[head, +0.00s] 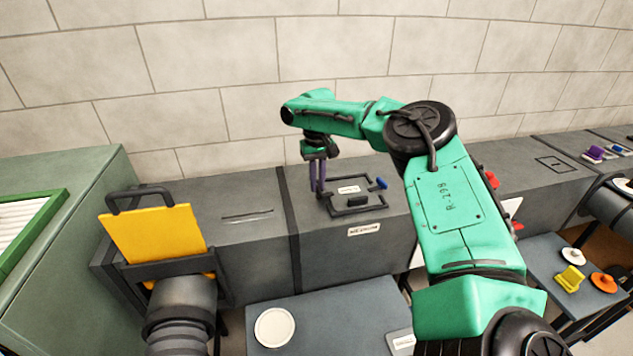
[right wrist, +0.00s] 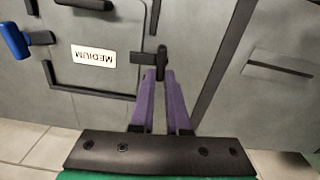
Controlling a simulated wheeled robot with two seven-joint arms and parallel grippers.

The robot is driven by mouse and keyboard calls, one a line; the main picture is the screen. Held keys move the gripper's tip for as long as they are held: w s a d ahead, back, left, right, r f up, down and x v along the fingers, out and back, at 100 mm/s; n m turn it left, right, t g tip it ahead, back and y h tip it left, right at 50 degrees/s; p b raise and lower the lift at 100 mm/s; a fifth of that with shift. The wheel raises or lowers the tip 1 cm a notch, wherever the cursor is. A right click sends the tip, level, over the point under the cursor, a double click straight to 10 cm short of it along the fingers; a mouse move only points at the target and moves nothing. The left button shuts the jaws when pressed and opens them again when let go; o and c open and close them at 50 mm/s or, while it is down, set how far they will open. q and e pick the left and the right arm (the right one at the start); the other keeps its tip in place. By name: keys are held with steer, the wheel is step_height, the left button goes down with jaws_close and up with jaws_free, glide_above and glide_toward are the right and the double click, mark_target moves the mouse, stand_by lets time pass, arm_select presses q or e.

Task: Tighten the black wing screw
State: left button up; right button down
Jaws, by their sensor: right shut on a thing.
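The black wing screw (right wrist: 161,62) shows in the right wrist view at the edge of a black-framed hatch (right wrist: 90,91) on the grey duct. My right gripper (right wrist: 161,76) has purple fingers, with their tips shut on the screw. In the head view the same right gripper (head: 317,190) reaches down to the left side of the hatch (head: 334,213); the screw is hidden there by the fingers. A blue wing screw (head: 382,183) is on the hatch's right side and also shows in the right wrist view (right wrist: 14,40). My left gripper is not in view.
A black handle (head: 357,202) sits on the hatch. A yellow plate (head: 153,240) stands in a slot at the left. A table (head: 330,312) in front holds a white disc (head: 275,327). Another table at the right holds coloured parts (head: 569,279). A block wall (head: 240,55) stands behind.

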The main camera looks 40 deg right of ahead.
mark_target(318, 186)
steer(key=shift+s+f, duration=0.15)
steer(key=shift+f, duration=0.1)
stand_by(0.3)
steer(key=c, duration=0.9)
jaws_free()
steer(key=shift+r, duration=0.15)
steer(key=shift+r, duration=0.1)
steer(key=shift+r, duration=0.3)
step_height(318, 186, up, 5)
steer(key=shift+r+b, duration=0.15)
steer(key=shift+b, duration=0.4)
step_height(318, 186, up, 8)
steer(key=p, duration=0.2)
steer(key=shift+r, duration=0.2)
